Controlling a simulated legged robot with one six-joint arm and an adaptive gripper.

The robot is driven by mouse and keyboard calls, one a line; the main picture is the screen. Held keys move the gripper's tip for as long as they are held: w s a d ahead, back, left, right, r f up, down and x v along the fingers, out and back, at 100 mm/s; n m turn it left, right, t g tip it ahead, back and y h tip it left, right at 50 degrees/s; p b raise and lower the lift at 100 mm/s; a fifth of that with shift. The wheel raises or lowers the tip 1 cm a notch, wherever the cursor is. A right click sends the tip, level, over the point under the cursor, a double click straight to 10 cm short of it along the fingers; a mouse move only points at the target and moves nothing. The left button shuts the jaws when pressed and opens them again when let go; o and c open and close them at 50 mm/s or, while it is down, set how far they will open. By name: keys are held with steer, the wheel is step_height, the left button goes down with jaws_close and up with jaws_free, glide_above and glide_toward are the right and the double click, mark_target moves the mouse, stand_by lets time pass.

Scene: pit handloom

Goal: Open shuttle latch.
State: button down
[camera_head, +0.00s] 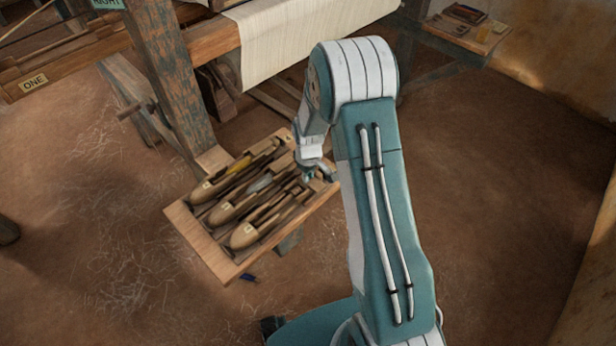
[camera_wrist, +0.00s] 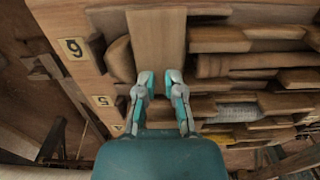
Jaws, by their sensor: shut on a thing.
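Three wooden shuttles lie side by side in a shallow wooden tray (camera_head: 200,243): a far one (camera_head: 205,190), a middle one (camera_head: 222,212) and a near one (camera_head: 244,235). Yellow thread shows in the far one and pale thread in the middle one. My gripper (camera_head: 318,174) is at the tray's right end. In the wrist view my gripper (camera_wrist: 160,82) is shut on a flat wooden piece (camera_wrist: 158,42), one finger on each side of it. This piece lies across the end of a shuttle. I cannot tell for sure whether it is the latch; the fingers hide its lower end.
Number labels, a 6 (camera_wrist: 74,48) and a 5 (camera_wrist: 103,101), mark the tray edge. A loom post (camera_head: 170,75) stands close behind the tray, with white cloth (camera_head: 290,35) beyond. A small blue object (camera_head: 249,277) lies on the floor. The floor at right is clear.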

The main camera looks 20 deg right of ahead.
steer(key=c, duration=0.8)
jaws_free()
steer(key=shift+o, duration=0.2)
